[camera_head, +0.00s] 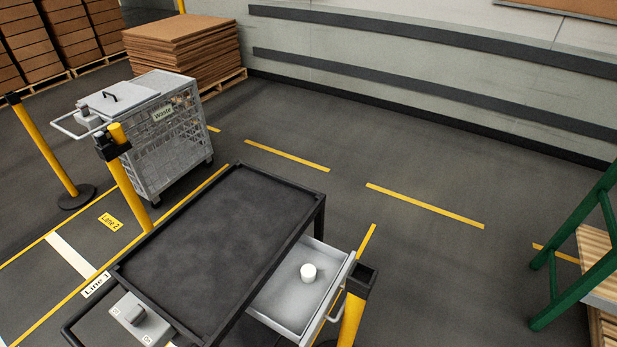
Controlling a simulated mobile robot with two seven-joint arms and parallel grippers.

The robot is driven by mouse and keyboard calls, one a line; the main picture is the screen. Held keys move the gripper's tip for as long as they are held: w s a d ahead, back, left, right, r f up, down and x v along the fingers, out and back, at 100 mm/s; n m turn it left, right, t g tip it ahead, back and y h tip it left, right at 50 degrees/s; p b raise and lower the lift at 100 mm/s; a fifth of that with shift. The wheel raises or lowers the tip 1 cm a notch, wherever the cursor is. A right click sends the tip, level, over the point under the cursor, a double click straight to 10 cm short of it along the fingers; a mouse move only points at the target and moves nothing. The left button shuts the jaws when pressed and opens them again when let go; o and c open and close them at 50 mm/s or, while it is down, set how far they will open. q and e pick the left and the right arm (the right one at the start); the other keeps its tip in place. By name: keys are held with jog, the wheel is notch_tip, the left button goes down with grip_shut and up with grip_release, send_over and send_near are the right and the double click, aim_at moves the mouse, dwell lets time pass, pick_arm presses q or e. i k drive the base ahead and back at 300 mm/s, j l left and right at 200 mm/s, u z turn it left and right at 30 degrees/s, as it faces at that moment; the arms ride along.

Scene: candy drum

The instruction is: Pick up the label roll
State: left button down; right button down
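A small white roll (308,273), which looks like the label roll, stands in the open grey drawer (287,301) on the right side of the black cart (225,242). It sits towards the far part of the drawer, with bare drawer floor around it. Neither of my grippers shows in the head view.
A yellow post (352,310) with a black top stands close by the drawer's right side. A grey mesh waste cart (165,135) and another yellow post (128,172) stand beyond the cart's left side. A green frame (578,255) is at the right edge. The cart top is bare.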

aim_at(307, 273)
jog(key=i, duration=0.4)
jog(key=i+l+u, duration=0.3)
jog(key=l+u, duration=0.15)
jog(key=i+l+u, duration=0.2)
jog(key=l+u, duration=0.3)
jog(key=i+l+u, duration=0.1)
jog(key=l+u, duration=0.8)
jog(key=l, duration=0.25)
jog(key=l+u, duration=0.5)
jog(key=k+l+u, duration=0.25)
jog(key=l+u, duration=0.2)
jog(key=l, duration=0.15)
jog(key=k+l+u, duration=0.3)
jog(key=l+u, duration=0.15)
jog(key=k+l+u, duration=0.3)
jog(key=l+u, duration=0.2)
